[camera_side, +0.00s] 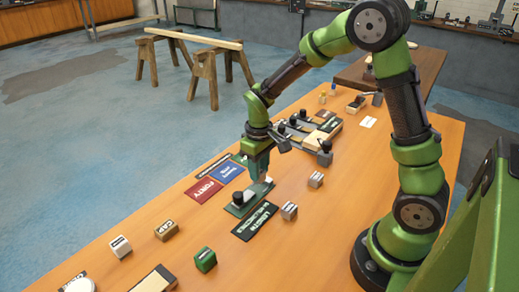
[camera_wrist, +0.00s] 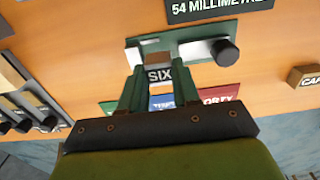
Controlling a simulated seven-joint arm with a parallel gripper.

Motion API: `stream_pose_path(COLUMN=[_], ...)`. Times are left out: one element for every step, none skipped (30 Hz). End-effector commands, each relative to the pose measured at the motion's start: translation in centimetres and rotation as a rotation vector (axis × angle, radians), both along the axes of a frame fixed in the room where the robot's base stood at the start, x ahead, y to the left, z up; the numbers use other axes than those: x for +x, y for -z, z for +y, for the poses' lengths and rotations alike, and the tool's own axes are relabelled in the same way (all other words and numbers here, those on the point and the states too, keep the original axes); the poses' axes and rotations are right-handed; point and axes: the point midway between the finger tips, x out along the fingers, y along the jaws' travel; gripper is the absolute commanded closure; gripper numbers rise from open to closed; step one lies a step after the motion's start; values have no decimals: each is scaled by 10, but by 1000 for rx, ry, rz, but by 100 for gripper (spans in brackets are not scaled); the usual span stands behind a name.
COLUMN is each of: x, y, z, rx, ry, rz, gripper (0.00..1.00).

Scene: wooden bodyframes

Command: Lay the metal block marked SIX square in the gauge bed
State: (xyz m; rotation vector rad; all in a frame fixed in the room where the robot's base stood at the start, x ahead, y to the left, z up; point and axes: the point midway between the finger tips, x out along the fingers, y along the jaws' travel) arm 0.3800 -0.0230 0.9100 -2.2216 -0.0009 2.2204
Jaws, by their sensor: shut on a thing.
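My gripper (camera_side: 262,172) points down over the green gauge bed (camera_side: 249,205) in the side view. In the wrist view, its fingers (camera_wrist: 159,80) are shut on the metal block marked SIX (camera_wrist: 159,73), with the label upright and readable. The gauge bed (camera_wrist: 196,53) is a green plate with a pale metal part and a black knob (camera_wrist: 225,51) to the block's right. The block overlaps the bed's near edge in that view. I cannot tell whether it touches the bed. The fingers hide the block in the side view.
A black millimetre sign (camera_side: 256,222) lies beside the bed. Red (camera_side: 205,190) and blue (camera_side: 226,173) cards lie on its other side. A fixture with black knobs (camera_side: 325,148) stands behind.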

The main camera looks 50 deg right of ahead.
Motion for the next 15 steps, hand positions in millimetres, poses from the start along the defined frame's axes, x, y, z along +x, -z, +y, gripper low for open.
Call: stream_pose_path(x=[7, 6, 5, 4, 4, 4, 5, 5, 5, 5, 5, 5, 5, 5, 5], y=[1, 7, 14, 20, 24, 29, 32, 34, 35, 36, 36, 36, 36, 36, 36], z=[-1, -1, 0, 0, -1, 0, 0, 0, 0, 0, 0, 0, 0, 0, 0], rx=[-1, 0, 0, 0, 0, 0, 0, 0, 0, 0, 0, 0, 0, 0, 0], ry=[0, -1, 0, 0, 0, 0, 0, 0, 0, 0, -1, -1, -1, -1, 0], rz=[0, 4, 5, 7, 5, 5, 4, 3, 2, 1, 0, 0, 0, 0, 0], gripper=[100, 100, 100, 100, 100, 100, 100, 100, 100, 100, 100, 100, 100, 100, 100])
